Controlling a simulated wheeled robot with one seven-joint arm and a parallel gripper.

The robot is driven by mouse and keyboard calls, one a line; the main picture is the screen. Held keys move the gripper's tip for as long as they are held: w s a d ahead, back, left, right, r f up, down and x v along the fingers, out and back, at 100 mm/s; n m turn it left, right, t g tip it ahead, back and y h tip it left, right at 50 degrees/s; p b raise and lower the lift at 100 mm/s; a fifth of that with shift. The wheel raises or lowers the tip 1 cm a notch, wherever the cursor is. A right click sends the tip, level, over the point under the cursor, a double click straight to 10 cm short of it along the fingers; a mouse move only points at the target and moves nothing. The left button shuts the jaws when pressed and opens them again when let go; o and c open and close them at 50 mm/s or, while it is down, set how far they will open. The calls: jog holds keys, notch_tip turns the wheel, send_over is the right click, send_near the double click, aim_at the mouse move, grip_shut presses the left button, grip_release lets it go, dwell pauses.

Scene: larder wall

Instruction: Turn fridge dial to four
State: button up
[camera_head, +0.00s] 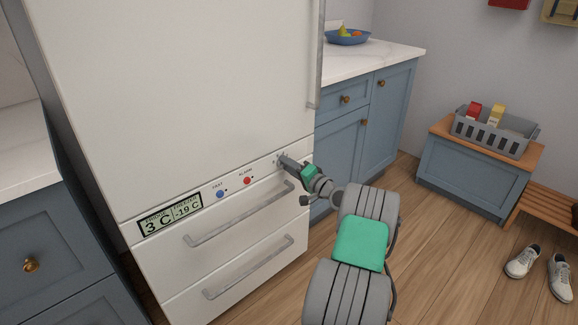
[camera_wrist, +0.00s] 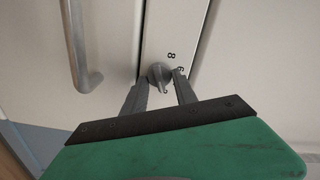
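The fridge dial (camera_wrist: 158,75) is a small grey knob on the white control strip, seen in the wrist view. An 8 and what looks like a 6 are printed beside it; another mark below it is too small to read. My gripper (camera_wrist: 161,80) has one finger on each side of the dial. The fingers are apart, with the knob between their tips; whether they press on it I cannot tell. In the head view my gripper (camera_head: 285,160) reaches the right end of the fridge's control strip and mostly hides the dial. The pointer setting is unclear.
The fridge (camera_head: 190,90) has a display (camera_head: 170,214), a blue button (camera_head: 220,194) and a red button (camera_head: 247,181) left of the dial. A drawer handle (camera_head: 240,215) sticks out just below. Blue cabinets (camera_head: 340,150) stand at right.

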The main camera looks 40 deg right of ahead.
grip_shut()
jog(key=shift+f+n+b, duration=0.15)
jog(key=shift+n+b, duration=0.15)
jog(key=shift+b, duration=0.2)
jog(key=n+b, duration=0.8)
jog(key=b, duration=0.1)
jog(key=shift+a, duration=0.1)
jog(key=shift+r, duration=0.2)
dwell(0.3)
